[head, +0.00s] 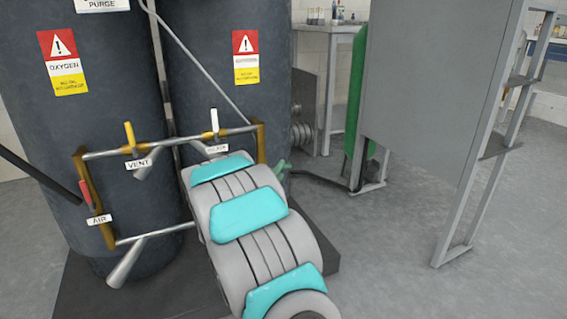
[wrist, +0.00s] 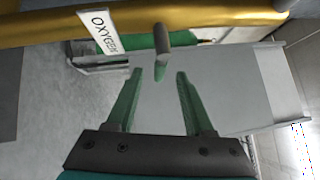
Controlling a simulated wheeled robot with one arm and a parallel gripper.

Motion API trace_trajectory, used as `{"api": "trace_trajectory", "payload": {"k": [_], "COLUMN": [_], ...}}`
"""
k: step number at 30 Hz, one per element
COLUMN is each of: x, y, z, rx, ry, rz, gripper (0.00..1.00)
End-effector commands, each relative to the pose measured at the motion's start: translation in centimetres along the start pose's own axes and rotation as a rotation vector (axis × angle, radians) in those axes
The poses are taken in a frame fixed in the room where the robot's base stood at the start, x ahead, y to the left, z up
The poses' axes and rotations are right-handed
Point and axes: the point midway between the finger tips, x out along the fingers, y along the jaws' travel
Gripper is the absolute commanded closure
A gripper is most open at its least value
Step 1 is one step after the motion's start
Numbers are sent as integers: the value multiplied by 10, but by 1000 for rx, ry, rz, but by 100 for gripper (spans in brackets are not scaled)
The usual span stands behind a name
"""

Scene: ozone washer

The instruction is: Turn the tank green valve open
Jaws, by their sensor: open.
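The green valve (wrist: 160,71) shows in the wrist view as a small green handle at the end of a grey stem, below the yellow pipe marked OXYGEN (wrist: 103,33). My gripper (wrist: 160,74) has two green fingers, spread apart, with the handle between their tips. I cannot tell whether either finger touches it, nor how deep it sits between them. In the head view my arm hides most of this side of the pipe frame. A small green part shows beside my arm there, and I cannot tell whether it is finger or valve.
Two dark tanks (head: 70,120) stand at the left behind the pipe frame (head: 165,139), which carries yellow, white and red valve handles. A large grey cabinet panel (head: 435,85) and a green cylinder (head: 356,90) stand to the right. The floor at the right is clear.

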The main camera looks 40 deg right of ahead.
Motion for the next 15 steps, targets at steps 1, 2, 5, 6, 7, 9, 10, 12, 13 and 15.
{"api": "trace_trajectory", "payload": {"k": [1, 2, 5, 6, 7, 9, 10, 12, 13, 15], "x": [7, 11, 26, 32, 36, 44, 47, 54, 56, 60], "y": [0, 1, 0, -1, -1, 1, 1, 1, 1, 1], "z": [-2, -1, -1, -1, 0, -1, -1, -1, 0, 0], "rx": [-1, -2, 0, 0, -1, -1, -1, -2, -2, -1], "ry": [3, 1, 2, 1, 0, 1, 1, 1, 0, -1], "rz": [-1, 1, -1, -3, -2, 3, 4, 2, 2, 2], "gripper": [48, 48, 48, 48, 48, 48, 48, 48, 48, 48]}}
